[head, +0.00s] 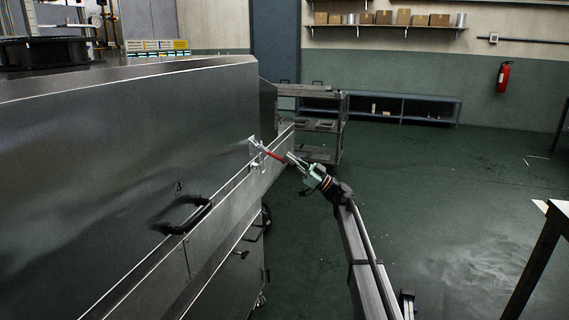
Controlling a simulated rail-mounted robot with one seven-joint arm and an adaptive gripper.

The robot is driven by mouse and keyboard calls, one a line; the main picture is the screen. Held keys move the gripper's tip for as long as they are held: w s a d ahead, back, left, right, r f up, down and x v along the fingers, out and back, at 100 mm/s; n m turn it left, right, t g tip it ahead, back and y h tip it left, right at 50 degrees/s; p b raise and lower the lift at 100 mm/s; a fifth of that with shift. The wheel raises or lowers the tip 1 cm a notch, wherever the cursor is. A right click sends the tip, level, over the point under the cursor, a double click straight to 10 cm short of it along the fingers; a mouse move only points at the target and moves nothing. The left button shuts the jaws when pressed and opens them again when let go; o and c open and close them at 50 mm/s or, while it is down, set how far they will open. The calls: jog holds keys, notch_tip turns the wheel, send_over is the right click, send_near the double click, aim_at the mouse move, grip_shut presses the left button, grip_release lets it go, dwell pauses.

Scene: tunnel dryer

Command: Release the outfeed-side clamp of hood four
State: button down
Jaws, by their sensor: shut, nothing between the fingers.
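The hood panel (110,150) is a large grey metal face on the left, marked with a 4 above a black handle (184,216). A clamp (256,146) with a red lever (271,155) sits near the panel's far end, at its lower edge. The lever points right and slightly down, toward my gripper. My gripper (291,158) is shut and empty, with its fingertips close to the lever's tip. I cannot tell whether they touch it. The clamp's hook and catch are too small to make out clearly.
A metal cart (325,127) stands beyond the hood's far end. A low blue shelf unit (405,108) lies along the back wall. A dark table (545,245) stands at the right edge. The green floor (440,200) between is clear.

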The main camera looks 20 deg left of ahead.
jog(key=shift+a+f+b, duration=0.15)
jog(key=shift+f+b, duration=0.4)
jog(key=shift+f, duration=0.25)
jog(key=shift+a+f, duration=0.1)
jog(key=shift+f, duration=0.1)
jog(key=d+f+b, duration=0.6)
jog(key=f, duration=0.1)
jog(key=shift+w, duration=0.25)
